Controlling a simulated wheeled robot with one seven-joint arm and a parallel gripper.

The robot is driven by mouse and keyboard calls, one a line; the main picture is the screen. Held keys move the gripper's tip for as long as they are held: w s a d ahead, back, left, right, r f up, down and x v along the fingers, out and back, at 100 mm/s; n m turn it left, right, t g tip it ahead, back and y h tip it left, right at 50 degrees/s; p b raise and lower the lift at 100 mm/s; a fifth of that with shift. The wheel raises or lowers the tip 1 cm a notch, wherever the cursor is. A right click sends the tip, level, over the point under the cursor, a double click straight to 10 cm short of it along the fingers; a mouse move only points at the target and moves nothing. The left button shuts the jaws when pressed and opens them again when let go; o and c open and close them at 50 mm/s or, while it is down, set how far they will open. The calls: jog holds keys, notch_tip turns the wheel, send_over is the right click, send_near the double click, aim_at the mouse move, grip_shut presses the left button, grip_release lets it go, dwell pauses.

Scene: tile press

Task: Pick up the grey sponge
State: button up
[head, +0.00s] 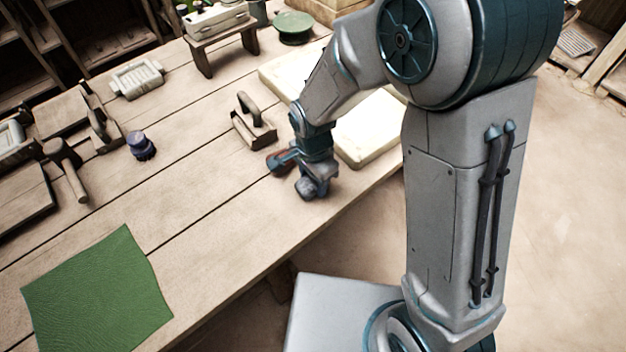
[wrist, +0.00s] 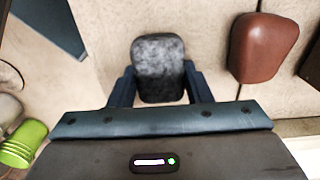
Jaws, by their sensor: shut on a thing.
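The grey sponge (wrist: 158,68) is a dark grey, rounded block between the two fingers of my gripper (wrist: 158,88) in the wrist view. The fingers are shut on it from both sides. In the head view my gripper (head: 312,187) is low over the wooden table near its front edge, and the sponge (head: 307,190) shows at its tip. I cannot tell whether the sponge touches the table.
A reddish-brown block (wrist: 264,47) lies close on the right in the wrist view. A wooden hand tool (head: 254,127) and pale slabs (head: 372,132) stand behind my gripper. A green mat (head: 98,292) lies at the front left. The table between mat and gripper is clear.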

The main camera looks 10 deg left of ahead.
jog(key=r, duration=0.2)
jog(key=d+r, duration=0.1)
jog(key=r, duration=0.1)
jog(key=shift+s+d+r, duration=0.1)
jog(key=shift+s+d, duration=0.05)
jog(key=s+d+r, duration=0.3)
jog(key=d+r, duration=0.3)
jog(key=d, duration=0.4)
jog(key=shift+p, duration=0.4)
jog(key=shift+o, duration=0.5)
jog(key=shift+w, duration=0.1)
